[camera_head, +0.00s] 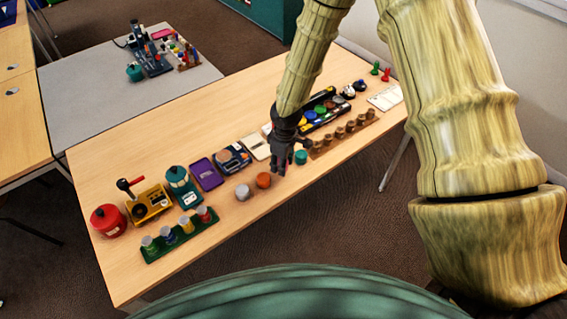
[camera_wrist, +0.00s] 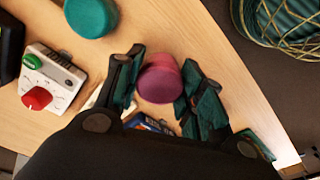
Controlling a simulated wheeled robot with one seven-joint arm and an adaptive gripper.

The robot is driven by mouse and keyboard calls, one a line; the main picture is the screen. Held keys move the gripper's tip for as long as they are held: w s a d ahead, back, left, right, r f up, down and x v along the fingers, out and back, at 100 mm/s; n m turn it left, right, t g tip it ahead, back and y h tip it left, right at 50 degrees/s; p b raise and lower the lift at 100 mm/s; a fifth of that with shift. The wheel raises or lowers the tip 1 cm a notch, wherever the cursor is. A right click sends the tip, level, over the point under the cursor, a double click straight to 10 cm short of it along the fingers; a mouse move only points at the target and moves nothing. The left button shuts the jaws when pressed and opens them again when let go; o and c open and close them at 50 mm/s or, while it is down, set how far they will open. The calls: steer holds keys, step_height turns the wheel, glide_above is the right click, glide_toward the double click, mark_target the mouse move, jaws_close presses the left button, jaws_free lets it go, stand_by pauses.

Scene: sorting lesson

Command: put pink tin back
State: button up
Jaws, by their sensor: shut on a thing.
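The pink tin (camera_wrist: 159,80) is a short round cylinder between the two fingers in the wrist view. My gripper (camera_wrist: 157,90) is shut on it. In the head view my gripper (camera_head: 281,168) points down over the front middle of the table, and its fingers hide most of the tin. I cannot tell whether the tin touches the table. A teal tin (camera_head: 301,157) stands just right of my gripper; it also shows at the top left of the wrist view (camera_wrist: 91,16). An orange tin (camera_head: 263,180) and a grey tin (camera_head: 242,192) stand to the left.
A black tray (camera_head: 328,118) with coloured discs and a wooden rack (camera_head: 322,150) lie behind and right. A white box with a red knob (camera_wrist: 48,84) is near my gripper. A green rack (camera_head: 158,254) holds several cylinders at left. The front table strip is mostly clear.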

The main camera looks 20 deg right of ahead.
steer(key=shift+w+d, duration=0.2)
steer(key=shift+w, duration=0.15)
steer(key=shift+w+d+f+p, duration=0.15)
steer(key=shift+f+p, duration=0.25)
steer(key=shift+f, duration=0.3)
steer(key=shift+w+d+f+p, duration=0.1)
steer(key=shift+f+p, duration=0.3)
steer(key=shift+f, duration=0.7)
steer(key=shift+f, duration=0.2)
steer(key=o, duration=1.1)
steer(key=shift+r, duration=0.15)
steer(key=shift+s+d+r+b, duration=0.1)
steer(key=shift+r+b, duration=0.4)
steer(key=shift+r, duration=1.5)
steer(key=shift+s+d+r+b, duration=0.15)
steer(key=shift+r+b, duration=0.3)
steer(key=shift+r, duration=1.6)
steer(key=shift+s+a+r+b, duration=0.1)
steer(key=shift+r+b, duration=0.4)
steer(key=shift+r, duration=1.5)
